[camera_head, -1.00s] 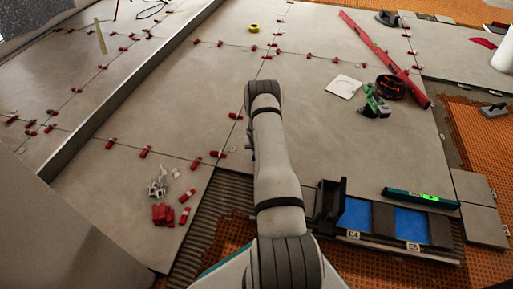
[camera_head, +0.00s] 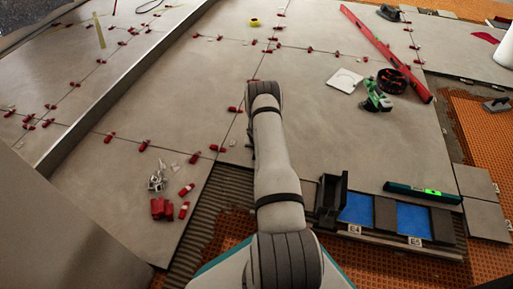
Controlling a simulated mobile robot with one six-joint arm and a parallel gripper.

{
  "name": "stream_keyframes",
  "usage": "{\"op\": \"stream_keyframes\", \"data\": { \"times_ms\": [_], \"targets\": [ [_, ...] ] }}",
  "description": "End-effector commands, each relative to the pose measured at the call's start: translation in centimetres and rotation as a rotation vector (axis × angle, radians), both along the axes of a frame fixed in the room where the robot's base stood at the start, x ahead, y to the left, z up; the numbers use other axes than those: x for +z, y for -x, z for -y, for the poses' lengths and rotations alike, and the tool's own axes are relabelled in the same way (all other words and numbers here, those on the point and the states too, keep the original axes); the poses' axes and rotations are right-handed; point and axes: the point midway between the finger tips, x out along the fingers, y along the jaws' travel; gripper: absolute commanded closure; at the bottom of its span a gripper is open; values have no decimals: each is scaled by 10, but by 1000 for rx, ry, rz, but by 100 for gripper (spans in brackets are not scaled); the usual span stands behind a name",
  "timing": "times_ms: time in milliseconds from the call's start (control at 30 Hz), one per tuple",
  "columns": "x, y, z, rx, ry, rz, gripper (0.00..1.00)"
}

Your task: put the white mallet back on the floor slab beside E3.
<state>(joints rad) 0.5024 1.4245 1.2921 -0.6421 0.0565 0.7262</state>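I cannot make out the white mallet in this view. No E3 label shows; the labels E4 (camera_head: 354,229) and E5 (camera_head: 415,240) show on the front of a low dark rack (camera_head: 384,216) with blue pads, right of my arm. My arm rises through the middle of the view and covers the floor just left of the rack. My gripper is not in view, hidden beyond the arm's bend or out of frame.
A dark upright holder (camera_head: 330,198) stands at the rack's left end. A teal level (camera_head: 423,193) lies behind the rack. Red clips (camera_head: 163,208) lie at left. A long red straightedge (camera_head: 385,52) and a green tool (camera_head: 377,97) lie far right. The large slab behind the rack is mostly clear.

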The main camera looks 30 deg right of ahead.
Motion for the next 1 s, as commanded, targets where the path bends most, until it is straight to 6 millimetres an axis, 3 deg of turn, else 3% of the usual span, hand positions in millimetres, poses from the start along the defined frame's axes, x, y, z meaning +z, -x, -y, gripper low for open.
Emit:
{"op": "stream_keyframes", "data": {
  "times_ms": [467, 500, 767, 1000],
  "targets": [
    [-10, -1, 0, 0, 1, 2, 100],
    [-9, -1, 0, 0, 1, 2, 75],
    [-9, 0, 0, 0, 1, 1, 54],
    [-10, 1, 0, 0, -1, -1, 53]
  ]
}}
